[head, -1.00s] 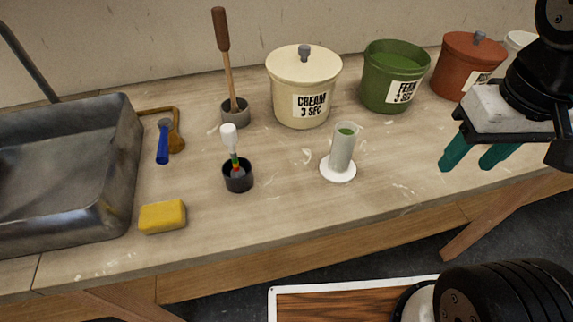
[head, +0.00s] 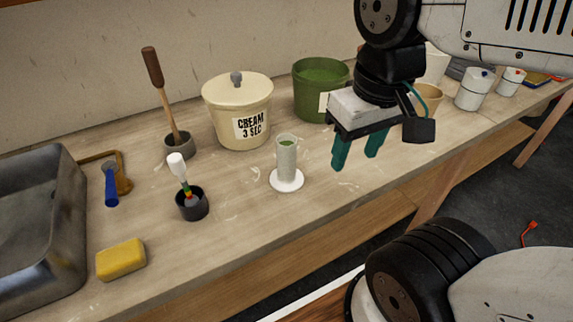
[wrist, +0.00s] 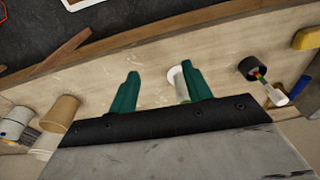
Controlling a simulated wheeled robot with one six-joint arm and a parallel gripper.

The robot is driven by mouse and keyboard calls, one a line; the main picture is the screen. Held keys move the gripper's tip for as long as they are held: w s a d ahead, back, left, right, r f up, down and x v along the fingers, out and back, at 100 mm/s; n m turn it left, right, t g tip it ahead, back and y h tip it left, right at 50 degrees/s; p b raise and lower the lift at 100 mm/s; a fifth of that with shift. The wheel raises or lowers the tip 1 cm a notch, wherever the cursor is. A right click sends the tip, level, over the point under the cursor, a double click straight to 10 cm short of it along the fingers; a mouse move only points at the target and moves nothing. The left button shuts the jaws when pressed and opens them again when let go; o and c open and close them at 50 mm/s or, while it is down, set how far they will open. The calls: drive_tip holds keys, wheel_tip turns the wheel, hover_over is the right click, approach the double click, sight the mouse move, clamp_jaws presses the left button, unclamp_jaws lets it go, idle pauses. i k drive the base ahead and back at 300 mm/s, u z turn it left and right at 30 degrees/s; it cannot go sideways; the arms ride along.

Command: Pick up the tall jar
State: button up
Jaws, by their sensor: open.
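The tall jar (head: 287,160) is a slim grey cylinder with green contents at its top. It stands upright on a round white base on the bench, in the middle of the head view. My gripper (head: 356,158) is open and empty, to the right of the jar and apart from it. In the wrist view, the jar (wrist: 181,90) shows just left of the right finger of my gripper (wrist: 162,72), which partly hides it.
A cream lidded crock (head: 240,112) and a green bucket (head: 318,88) stand behind the jar. A black cup (head: 192,204) with a white-topped tool is to its left. A yellow sponge (head: 121,259) and metal sink (head: 40,225) lie farther left. Bench in front is clear.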

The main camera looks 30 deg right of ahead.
sight(285, 178)
drive_tip(key=z, duration=2.2)
drive_tip(key=k, duration=1.8)
drive_tip(key=u, duration=1.6)
drive_tip(key=i, duration=0.5)
